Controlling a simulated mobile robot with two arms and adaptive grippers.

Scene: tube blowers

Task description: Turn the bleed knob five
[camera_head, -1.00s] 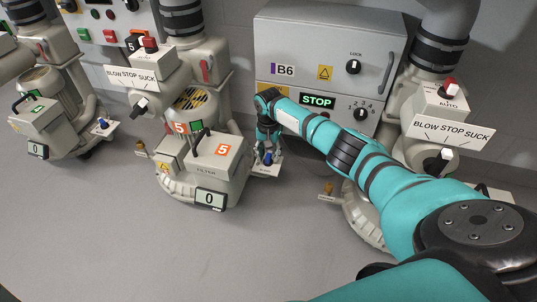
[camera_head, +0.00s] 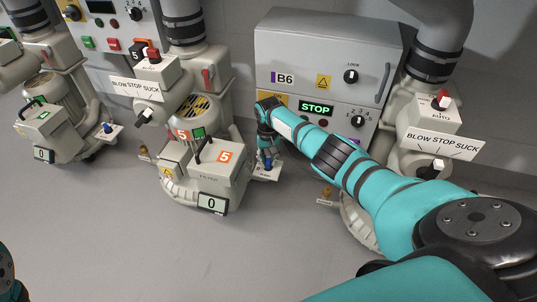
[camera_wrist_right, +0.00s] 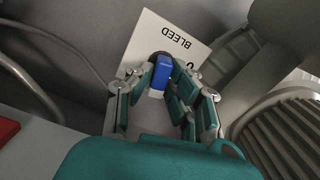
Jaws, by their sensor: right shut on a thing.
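Blower five (camera_head: 222,180) stands left of centre in the head view, marked with orange 5 labels. Its bleed knob is blue and stands on a small white plate (camera_head: 268,174) at the unit's right side. My right gripper (camera_head: 267,163) reaches down onto this knob. In the right wrist view the blue knob (camera_wrist_right: 162,72) sits between the fingers of my right gripper (camera_wrist_right: 165,85), which are shut on it. The BLEED plate (camera_wrist_right: 187,42) lies behind it. The fingers hide part of the knob. My left gripper is not in view.
Cabinet B6 (camera_head: 297,45), with a green STOP display, stands behind my right arm. Another blower (camera_head: 425,125) is partly hidden by that arm at right. A further blower (camera_head: 62,130) with its own blue knob (camera_head: 107,128) stands at left. The grey floor in front is clear.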

